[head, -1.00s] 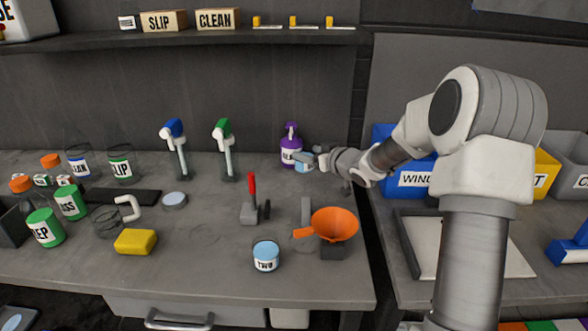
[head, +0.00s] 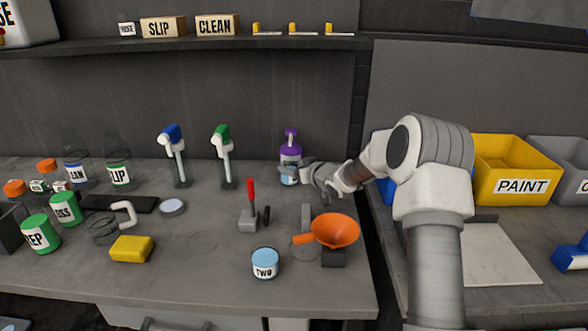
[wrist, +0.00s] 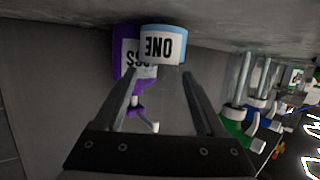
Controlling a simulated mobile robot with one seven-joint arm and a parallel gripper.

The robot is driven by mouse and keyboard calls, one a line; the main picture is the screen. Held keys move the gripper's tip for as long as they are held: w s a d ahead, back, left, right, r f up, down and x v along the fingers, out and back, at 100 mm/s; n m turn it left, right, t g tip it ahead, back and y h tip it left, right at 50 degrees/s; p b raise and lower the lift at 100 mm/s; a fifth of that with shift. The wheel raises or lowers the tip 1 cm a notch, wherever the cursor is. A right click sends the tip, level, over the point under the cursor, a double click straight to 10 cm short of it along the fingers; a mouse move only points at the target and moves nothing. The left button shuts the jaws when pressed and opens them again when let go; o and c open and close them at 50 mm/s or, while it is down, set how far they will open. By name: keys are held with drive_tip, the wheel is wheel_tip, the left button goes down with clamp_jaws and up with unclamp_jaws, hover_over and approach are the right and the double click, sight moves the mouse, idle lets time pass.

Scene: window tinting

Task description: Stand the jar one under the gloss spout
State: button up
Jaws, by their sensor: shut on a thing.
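Jar one (head: 289,177) is a small light-blue jar with a white label, at the back of the bench, just in front of the purple gloss bottle (head: 291,153). My gripper (head: 303,175) reaches it from the right and is shut on it. In the wrist view, which is upside down, the label "ONE" on the jar (wrist: 163,47) shows between the fingertips. The gloss bottle (wrist: 124,52) is close behind and partly hidden by the jar; its pump head hangs lower in that picture. I cannot tell whether the jar's base touches the bench.
Blue (head: 173,150) and green (head: 222,150) pump spouts stand left of the gloss bottle. A red-handled tool (head: 250,207), an orange funnel (head: 335,231) and jar two (head: 265,264) are nearer the front. A yellow paint bin (head: 512,165) is at the right.

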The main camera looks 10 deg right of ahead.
drive_tip(key=shift+f, duration=0.15)
drive_tip(key=shift+f, duration=0.15)
drive_tip(key=o, duration=1.5)
drive_tip(key=shift+s+r, duration=0.1)
drive_tip(key=shift+r, duration=0.25)
drive_tip(key=p+v, duration=0.1)
drive_tip(key=v, duration=1.1)
drive_tip(key=shift+d, duration=0.1)
